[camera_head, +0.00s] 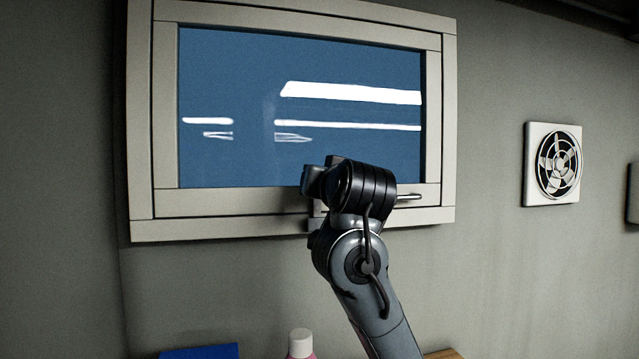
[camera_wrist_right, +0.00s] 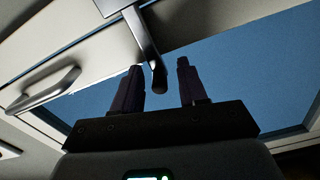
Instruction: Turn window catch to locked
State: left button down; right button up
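The window (camera_head: 290,200) has a pale frame and a blue pane. Its catch (camera_wrist_right: 143,30) shows in the right wrist view as a grey metal lever with a dark rounded tip, reaching in from the top edge. My right gripper (camera_wrist_right: 158,85) is open, with two dark fingers apart and the lever's tip in the gap between them in this view. I cannot tell if either finger touches it. In the head view my right wrist stands in front of the bottom frame rail and hides most of the catch. My left gripper is not in view.
A fixed-looking bar handle (camera_head: 410,197) is on the bottom rail right of my wrist; it also shows in the right wrist view (camera_wrist_right: 45,90). A white wall fan (camera_head: 553,163) is further right. A pink bottle with white cap (camera_head: 300,344) and a blue item (camera_head: 200,352) are below.

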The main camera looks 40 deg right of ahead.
jog(key=b+v, duration=0.5)
jog(key=v, duration=0.6)
jog(key=shift+b, duration=0.35)
jog(key=shift+w+r, duration=0.1)
